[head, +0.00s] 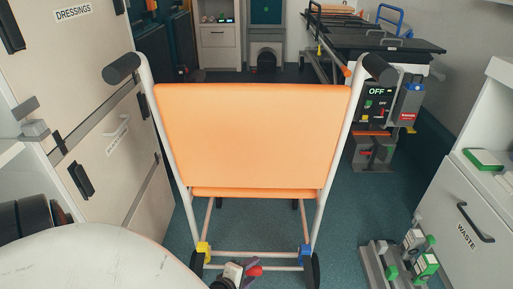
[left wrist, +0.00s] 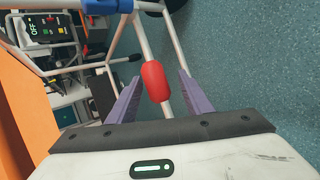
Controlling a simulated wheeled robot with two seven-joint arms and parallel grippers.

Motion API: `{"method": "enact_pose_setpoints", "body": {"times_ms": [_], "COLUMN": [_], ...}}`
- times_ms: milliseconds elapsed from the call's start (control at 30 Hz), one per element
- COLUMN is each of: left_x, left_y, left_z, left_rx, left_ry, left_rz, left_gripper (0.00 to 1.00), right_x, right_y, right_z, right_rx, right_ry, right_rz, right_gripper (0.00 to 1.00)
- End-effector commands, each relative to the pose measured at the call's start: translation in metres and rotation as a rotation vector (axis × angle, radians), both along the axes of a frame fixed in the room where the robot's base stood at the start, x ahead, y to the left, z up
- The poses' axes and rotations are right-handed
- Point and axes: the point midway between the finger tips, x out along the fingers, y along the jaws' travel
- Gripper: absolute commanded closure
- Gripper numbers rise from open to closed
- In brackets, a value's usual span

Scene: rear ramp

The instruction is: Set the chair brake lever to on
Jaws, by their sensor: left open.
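The chair's orange back (head: 252,135) faces me in the head view, on a white tube frame with black handles. The red grip of the brake lever (head: 255,271) shows low at the chair's rear; it is also large in the left wrist view (left wrist: 155,82), on a pale tube. My left gripper (head: 246,273) is open, its purple fingers on either side of the red grip (left wrist: 157,78) in the wrist view. I cannot tell whether they touch it. Part of the lever's linkage is hidden. My right gripper is not in view.
A yellow block (head: 203,248) and a blue block (head: 305,252) sit on the lower frame by the wheels. A dark panel reading OFF (head: 376,92) stands behind right. A grey rack (head: 372,268) stands on the floor at right. Cabinets flank both sides.

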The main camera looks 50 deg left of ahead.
Motion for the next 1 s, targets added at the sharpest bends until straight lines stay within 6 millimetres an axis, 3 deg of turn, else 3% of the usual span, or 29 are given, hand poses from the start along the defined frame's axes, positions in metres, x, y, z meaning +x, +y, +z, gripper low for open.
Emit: {"method": "enact_pose_setpoints", "body": {"times_ms": [100,300,1000], "left_x": [-0.018,-0.033,-0.034], "left_y": [-0.004,-0.008,-0.01], "left_z": [0.017,0.027,0.03], "left_rx": [0.0,0.001,0.013], "left_ry": [0.002,0.0,0.007], "left_rz": [-0.001,-0.001,-0.019], "left_gripper": [0.54,0.54,0.54], "right_x": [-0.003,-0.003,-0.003], "right_y": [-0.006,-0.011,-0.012], "right_z": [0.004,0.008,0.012], "right_rx": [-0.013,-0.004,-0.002], "right_ry": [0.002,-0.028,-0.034], "right_rz": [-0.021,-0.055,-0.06], "right_gripper": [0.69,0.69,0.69]}}
